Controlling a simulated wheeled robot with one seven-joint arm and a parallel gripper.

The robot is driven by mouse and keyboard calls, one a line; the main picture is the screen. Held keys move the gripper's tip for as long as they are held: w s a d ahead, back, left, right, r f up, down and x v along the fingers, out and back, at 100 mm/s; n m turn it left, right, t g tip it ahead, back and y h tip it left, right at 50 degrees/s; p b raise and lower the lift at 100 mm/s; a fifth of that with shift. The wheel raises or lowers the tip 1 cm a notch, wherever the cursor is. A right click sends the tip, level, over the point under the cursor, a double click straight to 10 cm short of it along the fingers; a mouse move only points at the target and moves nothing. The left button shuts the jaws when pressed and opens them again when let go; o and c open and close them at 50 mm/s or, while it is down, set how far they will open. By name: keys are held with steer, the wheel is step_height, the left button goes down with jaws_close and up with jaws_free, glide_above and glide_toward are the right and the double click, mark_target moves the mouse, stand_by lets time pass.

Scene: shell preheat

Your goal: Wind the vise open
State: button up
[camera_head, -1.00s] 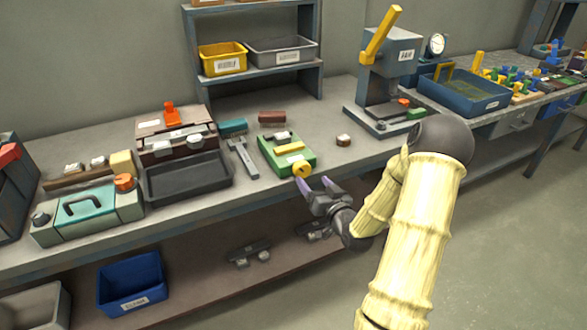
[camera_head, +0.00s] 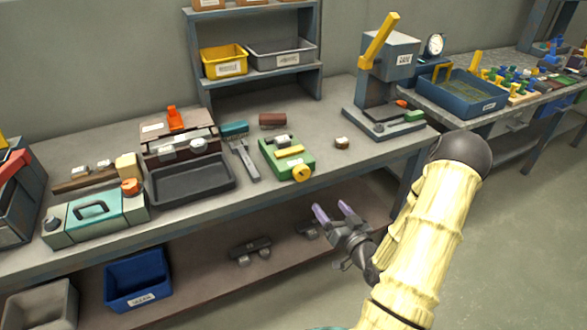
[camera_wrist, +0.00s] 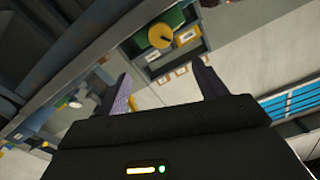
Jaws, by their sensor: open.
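The green vise (camera_head: 272,153) sits near the front edge of the workbench, with a yellow bar and a small grey-white piece on top. Its round yellow knob (camera_head: 302,173) faces the bench front. The knob also shows in the wrist view (camera_wrist: 161,36), beyond my fingers near the top. My gripper (camera_head: 333,210) is open and empty, in front of the bench edge, below and right of the knob and apart from it. In the wrist view its two fingers (camera_wrist: 163,88) stand wide apart with nothing between them.
A brush (camera_head: 242,155) and a dark tray (camera_head: 192,180) lie left of the vise. A small brown round piece (camera_head: 342,143) and a press (camera_head: 385,75) stand to its right. A lower shelf (camera_head: 205,272) runs under the bench, with a blue bin (camera_head: 137,278).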

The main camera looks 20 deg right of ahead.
steer(key=w+a+r+n+g+p, duration=0.2)
steer(key=a+r+n+g+p, duration=0.2)
steer(key=a+r+g+p, duration=0.35)
steer(key=s+a+r+g+p, duration=0.3)
steer(key=r+p, duration=0.1)
steer(key=r, duration=0.2)
steer(key=s+a+r+g+h+p, duration=0.1)
steer(key=s+a+r+g+p, duration=0.2)
steer(key=r, duration=0.4)
steer(key=shift+s+a+p, duration=0.15)
steer(key=shift+s+p, duration=0.4)
steer(key=shift+p, duration=0.6)
